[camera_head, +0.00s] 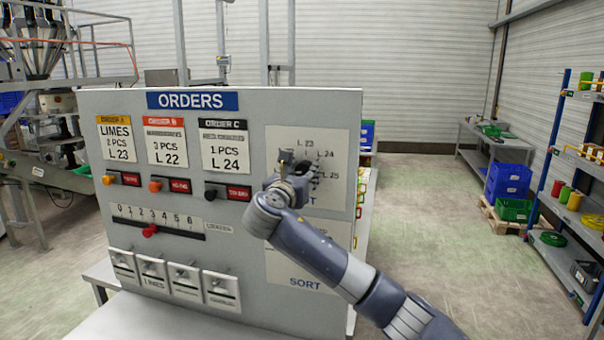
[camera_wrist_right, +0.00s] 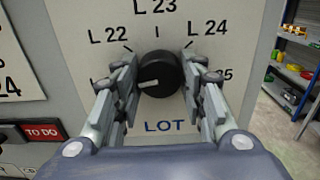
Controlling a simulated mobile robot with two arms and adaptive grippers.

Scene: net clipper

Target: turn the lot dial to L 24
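The lot dial (camera_wrist_right: 160,74) is a round black knob on a pale panel, with "LOT" printed below it. Its light mark appears at the lower left, not toward the printed L 24 (camera_wrist_right: 208,27) at upper right. My right gripper (camera_wrist_right: 160,62) has one finger on each side of the knob, very close to its edges; I cannot tell whether they press on it. In the head view my right gripper (camera_head: 290,168) covers most of the dial. The order C card (camera_head: 225,152) reads L 24. My left gripper is not in view.
The grey ORDERS board (camera_head: 245,265) also carries order buttons, a red slider knob (camera_head: 150,231) and several lower flaps. A red TO DO label (camera_wrist_right: 42,131) is left of the dial. Shelving (camera_head: 570,200) stands at far right, with open floor before it.

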